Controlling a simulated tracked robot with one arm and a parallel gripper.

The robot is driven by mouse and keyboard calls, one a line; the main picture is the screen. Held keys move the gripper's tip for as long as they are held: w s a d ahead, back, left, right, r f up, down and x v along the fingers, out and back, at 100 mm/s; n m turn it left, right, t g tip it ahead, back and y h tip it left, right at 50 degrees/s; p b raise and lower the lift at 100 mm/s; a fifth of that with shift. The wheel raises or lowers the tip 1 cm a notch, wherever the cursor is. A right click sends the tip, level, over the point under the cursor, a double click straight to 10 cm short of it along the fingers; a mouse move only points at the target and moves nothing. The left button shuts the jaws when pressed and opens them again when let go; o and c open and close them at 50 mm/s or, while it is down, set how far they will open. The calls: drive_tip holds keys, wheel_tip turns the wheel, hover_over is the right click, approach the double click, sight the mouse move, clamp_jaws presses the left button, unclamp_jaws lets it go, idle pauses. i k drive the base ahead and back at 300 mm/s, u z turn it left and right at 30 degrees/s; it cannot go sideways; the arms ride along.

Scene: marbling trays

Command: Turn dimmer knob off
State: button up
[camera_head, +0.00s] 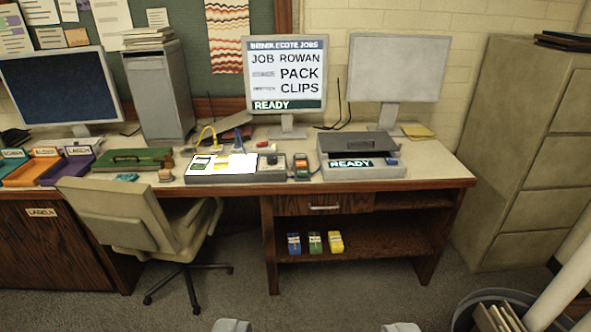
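A grey console (268,175) with a brightly lit panel (222,166) sits on the desk, left of centre. A small dark knob-like part (271,160) shows at its right end; it is too small to tell whether it is the dimmer knob or how it is turned. My gripper (316,327) shows at the bottom edge as two pale fingertips set wide apart. It is open, with nothing between the tips, and well short of the desk.
A swivel chair (120,218) stands before the desk's left part. A grey box labelled READY (350,174) sits right of the console. A filing cabinet (535,160) is at right, a bin (485,300) at lower right. The carpet ahead is clear.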

sight(271, 160)
drive_tip(key=z, duration=0.25)
drive_tip(key=i, duration=2.55)
drive_tip(key=u, duration=0.4)
drive_tip(key=i, duration=0.75)
drive_tip(key=u, duration=0.1)
